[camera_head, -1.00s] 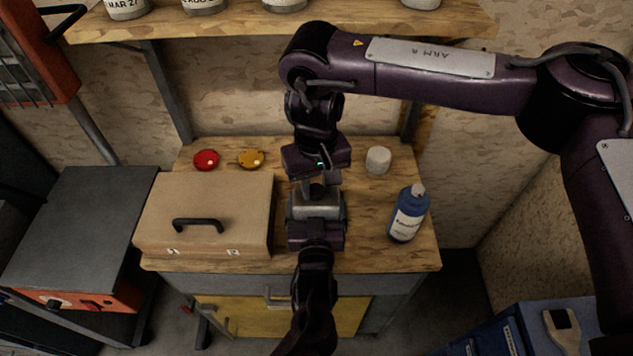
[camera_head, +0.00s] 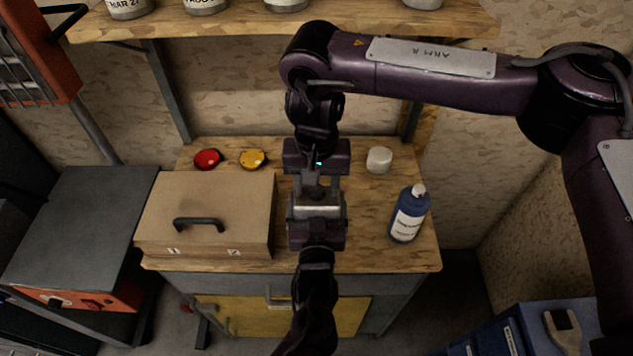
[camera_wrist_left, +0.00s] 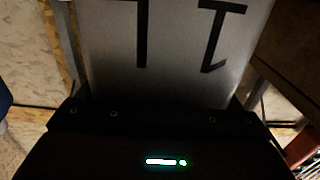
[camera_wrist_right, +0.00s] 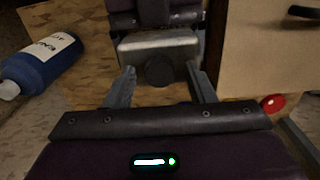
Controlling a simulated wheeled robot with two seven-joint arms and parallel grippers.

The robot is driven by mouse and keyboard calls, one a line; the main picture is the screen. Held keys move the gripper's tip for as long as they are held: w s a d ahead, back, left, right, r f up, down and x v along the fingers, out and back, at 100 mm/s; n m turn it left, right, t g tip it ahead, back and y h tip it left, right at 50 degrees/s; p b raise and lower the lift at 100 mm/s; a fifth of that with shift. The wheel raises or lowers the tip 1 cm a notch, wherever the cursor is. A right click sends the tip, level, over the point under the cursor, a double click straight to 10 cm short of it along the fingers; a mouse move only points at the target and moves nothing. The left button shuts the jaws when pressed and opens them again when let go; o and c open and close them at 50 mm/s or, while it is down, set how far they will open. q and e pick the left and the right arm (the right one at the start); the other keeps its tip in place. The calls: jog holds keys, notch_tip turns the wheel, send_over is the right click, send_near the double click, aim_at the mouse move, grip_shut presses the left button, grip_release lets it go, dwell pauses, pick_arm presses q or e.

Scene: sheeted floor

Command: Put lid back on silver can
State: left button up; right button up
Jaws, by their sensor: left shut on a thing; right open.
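The silver can (camera_head: 318,212) stands above the wooden bench, held between the fingers of my left gripper (camera_head: 317,226). The left wrist view shows its pale metal side (camera_wrist_left: 180,55) with dark lettering. In the right wrist view the can (camera_wrist_right: 135,48) has a dark round spot (camera_wrist_right: 160,70) on it; I cannot tell whether this is an opening or a cap. My right gripper (camera_head: 318,187) is open at the can's far edge, its fingers (camera_wrist_right: 161,72) on either side of that spot. A red round lid-like piece (camera_head: 207,159) and a yellow one (camera_head: 253,159) lie at the bench's back left.
A tan case with a handle (camera_head: 205,205) fills the bench's left side. A blue bottle (camera_head: 408,214) stands at the right, a white cylinder (camera_head: 379,160) behind it. A shelf with cans (camera_head: 240,27) hangs above. Clear wood (camera_head: 365,200) lies between can and bottle.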

jog(key=shift+r, duration=2.25)
jog(key=shift+c, duration=0.3)
